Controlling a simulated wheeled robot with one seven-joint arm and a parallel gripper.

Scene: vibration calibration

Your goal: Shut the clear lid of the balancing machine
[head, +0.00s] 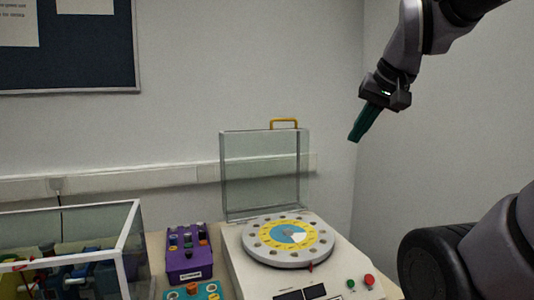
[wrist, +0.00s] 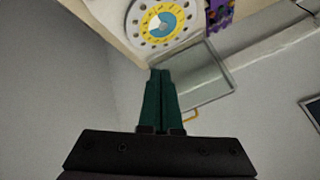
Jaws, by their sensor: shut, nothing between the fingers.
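The balancing machine (head: 253,285) stands on the bench in the lower middle of the head view, with a round disc (head: 288,251) ringed by holes on top. Its clear lid (head: 262,172) stands upright at the back, open, with a yellow handle (head: 284,122) on its top edge. My gripper (head: 354,139) is shut and empty, up in the air to the right of the lid and apart from it. In the wrist view my gripper (wrist: 160,72) points towards the machine; the lid (wrist: 195,78) and its handle (wrist: 191,115) show just right of the fingers.
A purple control box (head: 189,254) and a teal box (head: 192,291) stand left of the machine. A clear-walled case (head: 131,235) with parts in it is at the far left. A wall trunking (head: 120,181) runs behind the lid. The air above the disc is free.

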